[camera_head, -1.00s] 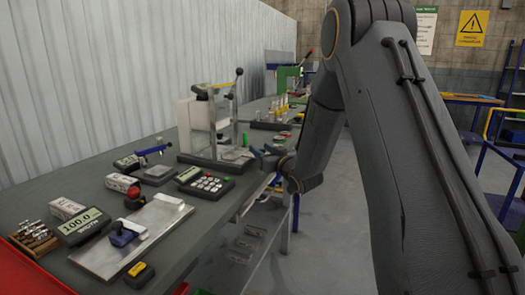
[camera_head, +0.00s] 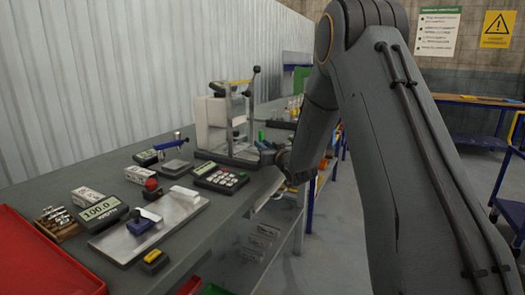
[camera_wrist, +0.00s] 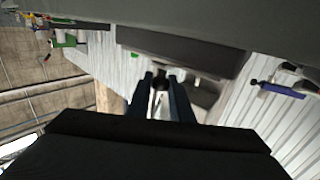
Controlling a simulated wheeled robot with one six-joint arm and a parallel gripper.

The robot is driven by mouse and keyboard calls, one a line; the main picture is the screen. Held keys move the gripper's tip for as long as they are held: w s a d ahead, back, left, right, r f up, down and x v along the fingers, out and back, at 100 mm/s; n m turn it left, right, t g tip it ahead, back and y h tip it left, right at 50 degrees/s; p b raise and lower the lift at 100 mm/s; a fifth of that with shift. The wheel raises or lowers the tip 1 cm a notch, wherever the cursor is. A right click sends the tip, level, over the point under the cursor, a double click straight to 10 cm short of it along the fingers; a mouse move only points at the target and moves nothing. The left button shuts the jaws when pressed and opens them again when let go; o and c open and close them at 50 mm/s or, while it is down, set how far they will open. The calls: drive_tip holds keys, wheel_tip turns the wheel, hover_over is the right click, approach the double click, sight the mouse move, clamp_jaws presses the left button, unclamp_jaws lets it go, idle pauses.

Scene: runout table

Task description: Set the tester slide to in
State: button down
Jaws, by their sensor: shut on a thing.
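The tester (camera_head: 212,125) stands on the bench, a pale block with a clear-sided frame, a lever with a dark knob on top and a dark base. My gripper (camera_head: 266,150) is at its right side, low by the base, partly hidden by my own arm. In the wrist view my two dark fingers (camera_wrist: 161,82) point at the tester and are closed around a small dark knob (camera_wrist: 159,84), which seems to be the slide's handle. The slide itself and how far it sits in or out cannot be made out.
A keypad unit (camera_head: 220,178), a metal plate (camera_head: 125,243) with a blue-handled clamp, a display reading 100.0 (camera_head: 101,211) and a red tray (camera_head: 40,260) lie on the near bench. Green and amber items stand behind the tester. Open floor lies right of the bench.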

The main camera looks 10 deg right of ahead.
drive_tip(key=shift+w+a, duration=0.55)
drive_tip(key=shift+a, duration=0.05)
drive_tip(key=c, duration=1.6)
unclamp_jaws()
drive_tip(key=shift+o, duration=0.2)
drive_tip(key=shift+s, duration=0.1)
drive_tip(key=s, duration=0.3)
drive_tip(key=s+d+b, duration=0.1)
drive_tip(key=s, duration=0.3)
drive_tip(key=shift+s+d, duration=0.2)
drive_tip(key=shift+s, duration=0.05)
